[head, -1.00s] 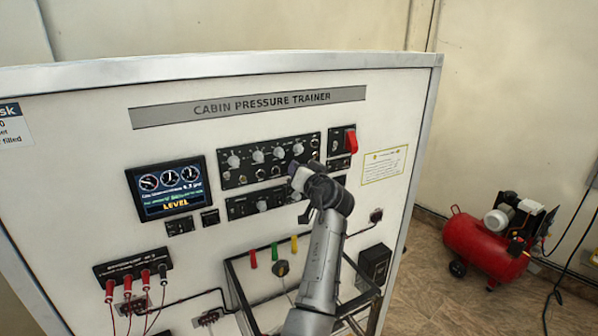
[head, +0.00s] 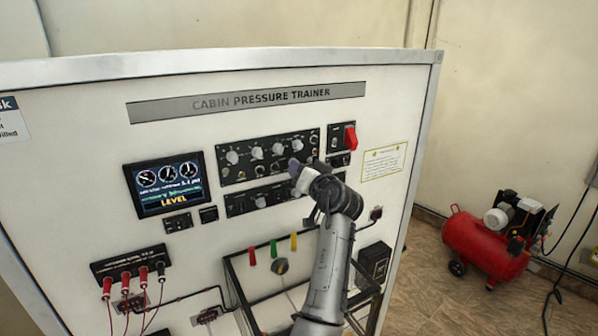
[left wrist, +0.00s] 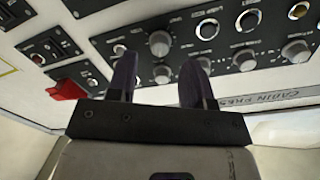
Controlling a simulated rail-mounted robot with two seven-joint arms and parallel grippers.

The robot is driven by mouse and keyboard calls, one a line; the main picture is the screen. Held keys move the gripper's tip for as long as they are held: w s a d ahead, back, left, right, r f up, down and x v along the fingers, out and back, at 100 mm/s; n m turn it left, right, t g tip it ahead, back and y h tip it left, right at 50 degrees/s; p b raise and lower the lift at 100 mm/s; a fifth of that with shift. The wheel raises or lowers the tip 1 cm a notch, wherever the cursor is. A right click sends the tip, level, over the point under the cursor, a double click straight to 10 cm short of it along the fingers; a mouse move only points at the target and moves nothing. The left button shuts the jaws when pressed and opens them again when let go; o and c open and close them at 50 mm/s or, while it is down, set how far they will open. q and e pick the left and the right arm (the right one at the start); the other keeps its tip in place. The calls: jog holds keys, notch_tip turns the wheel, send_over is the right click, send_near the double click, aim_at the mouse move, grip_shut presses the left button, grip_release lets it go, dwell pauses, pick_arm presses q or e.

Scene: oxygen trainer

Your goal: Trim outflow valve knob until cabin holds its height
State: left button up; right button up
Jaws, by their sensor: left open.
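The trainer's upper control panel (head: 268,158) carries several round knobs. A lower panel strip (head: 240,203) has a knob (head: 260,201) left of my gripper. I cannot read which one is the outflow valve knob. My left gripper (head: 296,170) is by the right part of these panels and hides some controls. In the left wrist view its two dark fingers (left wrist: 160,80) are apart, with a grey knob (left wrist: 161,74) showing between them and a larger knob (left wrist: 159,43) beyond. I cannot tell whether they touch a knob. The display (head: 167,184) reads LEVEL in yellow. My right gripper is not in view.
A red switch (head: 350,138) sits right of the upper panel; it also shows in the left wrist view (left wrist: 68,90). Red, green and yellow tags (head: 273,248) hang below. Cables run from red jacks (head: 126,283) at lower left. A red compressor (head: 480,245) stands on the floor.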

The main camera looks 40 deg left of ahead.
pick_arm(q)
jog(key=b+v, duration=0.3)
jog(key=v, duration=0.8)
